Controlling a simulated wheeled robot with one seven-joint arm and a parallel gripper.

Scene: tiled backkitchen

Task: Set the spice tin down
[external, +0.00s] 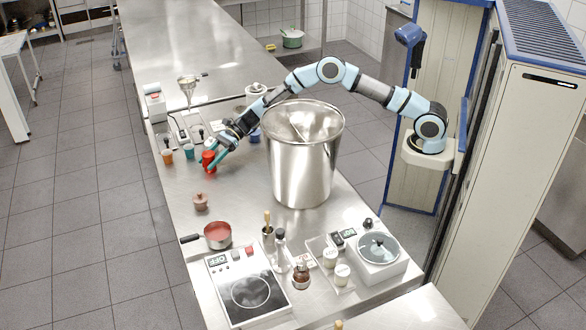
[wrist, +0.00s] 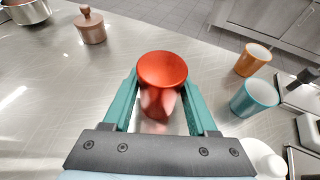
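The spice tin is a red cylinder with a smooth round top; in the wrist view (wrist: 162,70) it stands between the two teal fingers of my gripper (wrist: 161,95). The fingers appear to press on its sides. In the external view the red tin (external: 209,160) is at the tips of my gripper (external: 214,162), low over the steel counter (external: 180,189). The tin looks upright. Its underside is hard to see, so I cannot tell whether it touches the counter.
An orange cup (wrist: 252,60) and a teal cup (wrist: 255,97) stand close on the right in the wrist view. A brown knobbed pot (wrist: 91,26) is at upper left. A large steel pot (external: 303,165) stands beside my arm. Bare counter lies between tin and brown pot.

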